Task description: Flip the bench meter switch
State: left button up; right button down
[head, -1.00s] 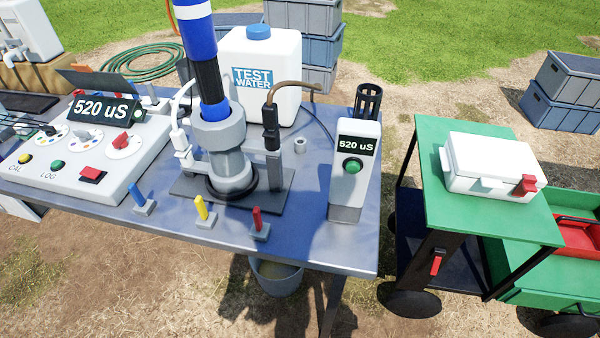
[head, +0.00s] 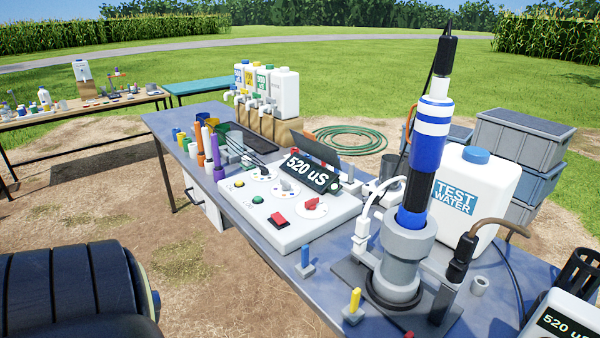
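The bench meter (head: 313,222) is a white sloped console on the blue-grey table, near the middle of the head view. Its dark display (head: 312,172) reads 520 uS. Neither of my grippers is in view. A dark part at the lower left looks like my own arm.
A grey stand (head: 405,255) holding a blue-and-white probe (head: 425,150) rises right of the meter. Blue (head: 305,262) and yellow (head: 354,305) levers stand in front. A test water jug (head: 478,195) is behind. Coloured tubes (head: 215,150) stand left of the meter.

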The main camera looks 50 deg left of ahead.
aim_at(279, 218)
jog(key=u, duration=2.4)
jog(key=k, duration=0.65)
jog(key=u, duration=0.7)
jog(key=i, duration=1.5)
jog(key=z, duration=0.85)
